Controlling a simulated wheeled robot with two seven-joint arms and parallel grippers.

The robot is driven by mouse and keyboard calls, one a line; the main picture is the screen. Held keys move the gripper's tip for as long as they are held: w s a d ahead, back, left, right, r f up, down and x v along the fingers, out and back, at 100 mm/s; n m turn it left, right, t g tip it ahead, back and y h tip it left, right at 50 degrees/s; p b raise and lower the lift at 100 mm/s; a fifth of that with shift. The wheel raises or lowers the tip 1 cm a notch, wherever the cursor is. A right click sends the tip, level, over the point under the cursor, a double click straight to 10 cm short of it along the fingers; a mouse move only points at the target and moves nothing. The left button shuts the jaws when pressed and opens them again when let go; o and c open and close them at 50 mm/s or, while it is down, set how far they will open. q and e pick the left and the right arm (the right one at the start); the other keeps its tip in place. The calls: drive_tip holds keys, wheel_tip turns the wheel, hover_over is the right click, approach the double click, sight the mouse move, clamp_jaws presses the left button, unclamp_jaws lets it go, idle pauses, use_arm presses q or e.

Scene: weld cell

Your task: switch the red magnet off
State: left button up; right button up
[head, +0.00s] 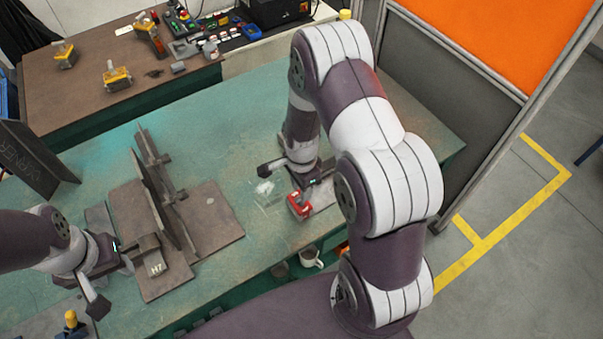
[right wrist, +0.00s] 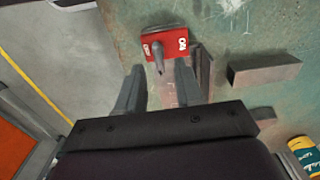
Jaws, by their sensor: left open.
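The red magnet (head: 299,206) sits on the green table near its front edge, beside my right gripper. In the right wrist view the red magnet (right wrist: 178,46) has white lettering at both ends, too small to read surely. Its grey lever (right wrist: 158,56) sticks out towards the camera, near the middle. My right gripper (right wrist: 160,76) is open, with its fingers apart and the lever showing between and just beyond their tips. I cannot tell whether they touch it. My left gripper (head: 128,252) is open beside a block marked H7 (head: 150,262) on the welding parts.
Brown steel plates (head: 215,215) with upright pieces stand left of the magnet. A mug (head: 310,257) is below the table's front edge. Several yellow-topped tools, one of them a yellow magnet-like block (head: 117,77), are on the back table. A screen (head: 450,100) stands at the right.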

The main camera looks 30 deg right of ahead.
wheel_tip(320, 180, up, 10)
drive_tip(key=shift+r+b, duration=0.15)
drive_tip(key=shift+b, duration=0.3)
drive_tip(key=s+a+r+n, duration=0.2)
drive_tip(key=s+n, duration=0.2)
drive_tip(key=n, duration=0.4)
drive_tip(key=s+a+r+n+t, duration=0.1)
drive_tip(key=s+a+r+n, duration=0.2)
drive_tip(key=n, duration=0.6)
drive_tip(key=shift+s+a+t, duration=0.2)
drive_tip(key=shift+s+t, duration=0.1)
drive_tip(key=shift+s, duration=0.7)
drive_tip(key=shift+s+r, duration=0.15)
